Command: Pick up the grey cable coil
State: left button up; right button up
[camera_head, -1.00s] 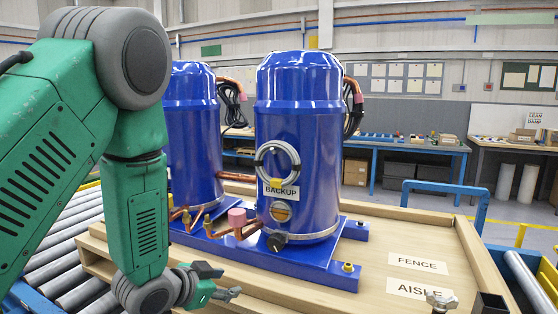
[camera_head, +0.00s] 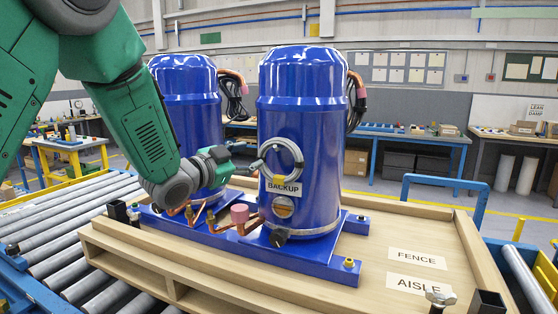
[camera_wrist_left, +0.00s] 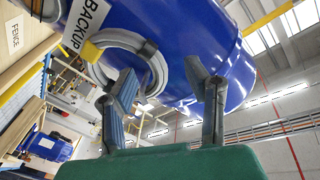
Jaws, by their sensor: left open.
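The grey cable coil (camera_head: 298,160) hangs upright on the front of the right blue compressor (camera_head: 315,110), just above its BACKUP label (camera_head: 283,189). My left gripper (camera_head: 253,159) is open and empty, close to the left side of the coil. In the left wrist view, the coil (camera_wrist_left: 128,37) is ahead, with a yellow band on it. Its near rim appears between the two spread fingers of my left gripper (camera_wrist_left: 163,73). I cannot tell whether a finger touches it. My right gripper is not in view.
A second blue compressor (camera_head: 184,80) stands left, partly behind my left arm. Copper pipes and a pink cap (camera_head: 239,214) stick out below the gripper. Both compressors stand on a wooden pallet (camera_head: 400,232) with FENCE and AISLE labels. Rollers (camera_head: 65,225) lie left.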

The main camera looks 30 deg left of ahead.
aim_at(261, 149)
pick_arm(q)
jog(key=w+d, duration=0.1)
jog(key=w+d+p, duration=0.1)
jog(key=w, duration=0.1)
jog(key=w+r+p, duration=0.1)
jog(key=shift+w+d, duration=0.4)
jog(key=shift+w+d+r, duration=0.1)
jog(key=shift+w+d, duration=0.1)
jog(key=shift+d, duration=0.05)
jog(key=shift+s+a, duration=0.15)
jog(key=shift+a, duration=0.35)
grip_shut()
jog(key=shift+a, duration=0.25)
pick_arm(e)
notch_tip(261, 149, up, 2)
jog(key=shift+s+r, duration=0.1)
